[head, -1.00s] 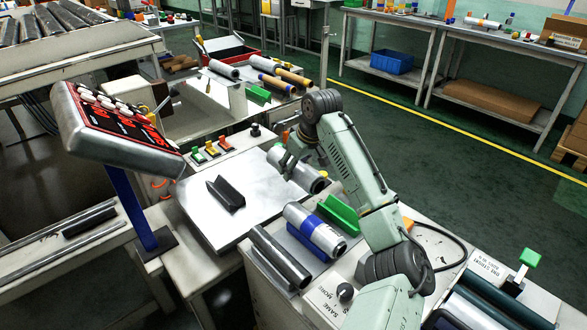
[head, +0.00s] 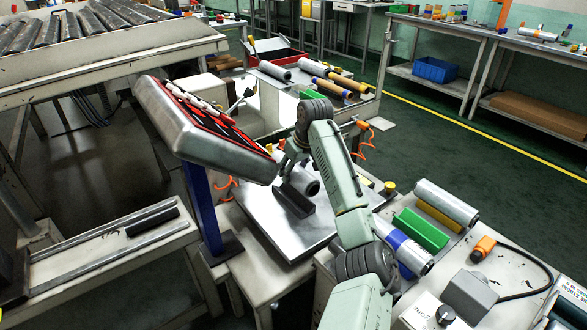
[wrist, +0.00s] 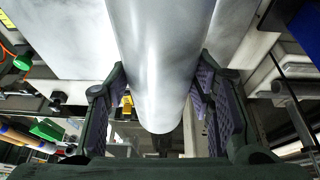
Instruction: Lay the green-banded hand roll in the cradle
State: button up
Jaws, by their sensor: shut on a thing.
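My gripper (head: 287,166) is shut on a silver roll (head: 307,182), with a finger on each side of it. In the wrist view the roll (wrist: 160,75) runs lengthwise between the two fingers (wrist: 158,100); no green band shows on it. My arm hides part of the plate.
To the right are a blue-banded roll (head: 408,252), a green block (head: 421,230) and a silver roll (head: 447,200). More rolls lie on the bench behind.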

jog(key=shift+f+b, duration=2.15)
jog(key=shift+b, duration=0.05)
jog(key=shift+f, duration=1)
jog(key=o, duration=1.5)
jog(key=v, duration=1.2)
jog(key=shift+w, duration=0.1)
